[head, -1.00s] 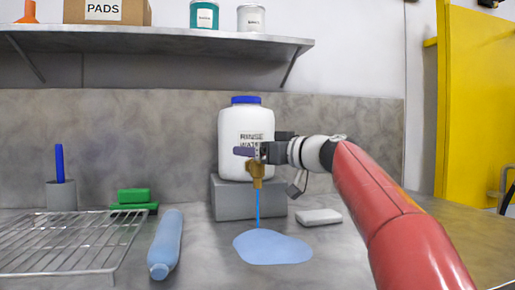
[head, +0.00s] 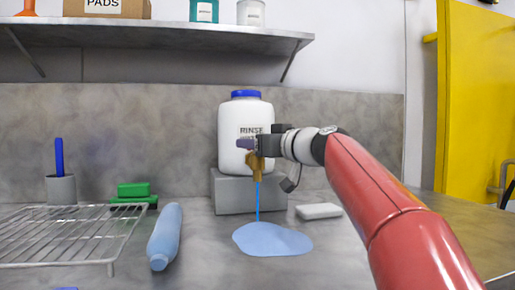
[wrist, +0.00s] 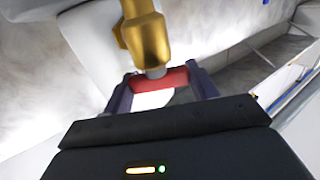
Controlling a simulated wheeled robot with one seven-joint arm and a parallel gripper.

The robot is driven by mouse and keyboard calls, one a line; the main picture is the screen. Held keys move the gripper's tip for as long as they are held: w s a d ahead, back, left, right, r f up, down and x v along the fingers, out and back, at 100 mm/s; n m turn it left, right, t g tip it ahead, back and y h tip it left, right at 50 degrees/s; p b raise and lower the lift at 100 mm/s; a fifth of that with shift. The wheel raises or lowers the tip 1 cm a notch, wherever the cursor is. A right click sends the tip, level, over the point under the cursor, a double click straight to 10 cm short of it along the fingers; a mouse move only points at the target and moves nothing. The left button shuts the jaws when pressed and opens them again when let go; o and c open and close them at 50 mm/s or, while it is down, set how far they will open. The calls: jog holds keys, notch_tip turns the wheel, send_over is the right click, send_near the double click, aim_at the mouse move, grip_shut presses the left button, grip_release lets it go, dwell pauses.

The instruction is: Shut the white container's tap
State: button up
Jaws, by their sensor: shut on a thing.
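The white container (head: 230,155) has a blue cap and a rinse water label and stands upright on a grey block. Its brass tap (head: 257,168) points down at the front, and a blue stream (head: 258,203) runs from it to a puddle (head: 272,239) on the counter. My gripper (head: 246,144) is at the tap from the right. In the wrist view my gripper (wrist: 161,93) is shut on the red tap handle (wrist: 160,80), which lies crosswise between the two dark fingers. The brass tap body (wrist: 147,38) is just beyond. The handle is hidden in the head view.
A grey block (head: 235,200) bears the container. A white bar (head: 319,211) lies to its right. A shelf (head: 170,42) hangs above.

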jog(key=m+t+h, duration=0.2)
jog(key=shift+s+a+r+h+p, duration=0.1)
jog(key=shift+r+h+p, duration=0.1)
jog(key=shift+h+p, duration=0.2)
jog(key=shift+m+t+h+p, duration=0.5)
jog(key=shift+m+h+p, duration=0.2)
jog(key=shift+h+p, duration=0.15)
jog(key=shift+f+m+t+h+p, duration=0.15)
jog(key=shift+m+t+h+p, duration=0.2)
jog(key=shift+h+p, duration=0.3)
jog(key=o, duration=1)
jog(key=b+v, duration=0.2)
jog(key=v, duration=0.5)
jog(key=shift+s+d, duration=0.3)
jog(key=shift+b, duration=0.3)
